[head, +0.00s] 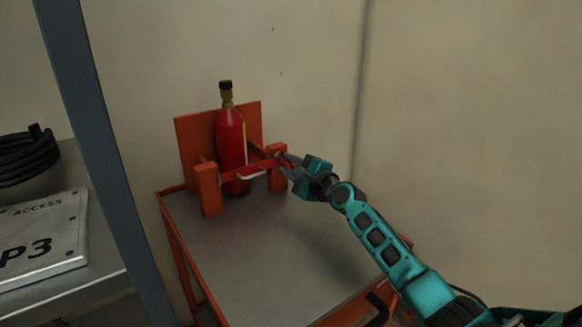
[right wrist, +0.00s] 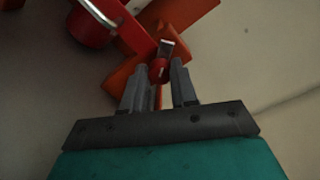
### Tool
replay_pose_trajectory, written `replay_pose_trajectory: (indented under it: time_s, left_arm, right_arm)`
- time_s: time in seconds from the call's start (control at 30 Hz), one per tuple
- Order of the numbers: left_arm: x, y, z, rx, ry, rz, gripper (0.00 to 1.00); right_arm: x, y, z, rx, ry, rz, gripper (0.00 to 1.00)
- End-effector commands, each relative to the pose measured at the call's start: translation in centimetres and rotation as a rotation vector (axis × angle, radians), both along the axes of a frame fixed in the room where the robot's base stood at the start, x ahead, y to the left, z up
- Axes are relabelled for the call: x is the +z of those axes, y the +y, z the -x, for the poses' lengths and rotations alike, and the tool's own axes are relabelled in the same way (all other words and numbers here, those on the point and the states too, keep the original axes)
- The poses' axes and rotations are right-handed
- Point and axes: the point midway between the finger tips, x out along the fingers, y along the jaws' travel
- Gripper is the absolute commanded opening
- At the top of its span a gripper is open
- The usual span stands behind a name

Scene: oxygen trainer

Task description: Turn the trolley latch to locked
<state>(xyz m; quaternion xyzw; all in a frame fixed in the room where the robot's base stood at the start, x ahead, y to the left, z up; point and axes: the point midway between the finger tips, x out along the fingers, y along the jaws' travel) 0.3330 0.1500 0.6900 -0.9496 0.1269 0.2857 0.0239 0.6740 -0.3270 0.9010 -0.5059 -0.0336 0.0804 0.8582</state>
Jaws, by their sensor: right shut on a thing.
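The trolley (head: 240,270) has a grey top and orange frame, with an orange cradle at its back. A red cylinder (head: 230,135) stands upright in the cradle. The latch (head: 262,165) is a red bar running roughly level across the cylinder's front, between two orange posts. My right gripper (head: 283,164) is at the bar's right end by the right post. In the right wrist view, the fingers of my right gripper (right wrist: 157,78) are on either side of the latch's small red end (right wrist: 157,69), shut on it. The fingers partly hide that end. My left gripper is out of view.
A grey-blue upright post (head: 100,150) stands left of the trolley. Beyond it, a shelf holds a metal P3 plate (head: 45,240) and a coiled black hose (head: 25,158). A wall is close behind. The trolley top is bare in front of the cradle.

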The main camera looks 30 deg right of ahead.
Motion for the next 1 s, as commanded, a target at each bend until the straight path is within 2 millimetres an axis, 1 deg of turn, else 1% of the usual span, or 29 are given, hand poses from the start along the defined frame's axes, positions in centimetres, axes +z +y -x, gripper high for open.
replay_pose_trajectory:
  time_s: [0.1,0.6,0.8,1.0]
  left_arm:
    - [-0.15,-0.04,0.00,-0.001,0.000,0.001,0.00]
    - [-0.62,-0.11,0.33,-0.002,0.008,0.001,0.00]
    - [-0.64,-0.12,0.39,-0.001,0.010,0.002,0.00]
    - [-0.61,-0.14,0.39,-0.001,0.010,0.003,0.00]
  right_arm:
    - [-0.09,0.04,0.01,0.001,-0.014,0.114,0.00]
    - [-0.08,0.08,0.03,0.002,-0.079,0.580,0.00]
    - [-0.06,0.11,0.02,0.002,-0.102,0.741,0.00]
    - [-0.08,0.12,0.02,0.002,-0.119,0.859,0.00]
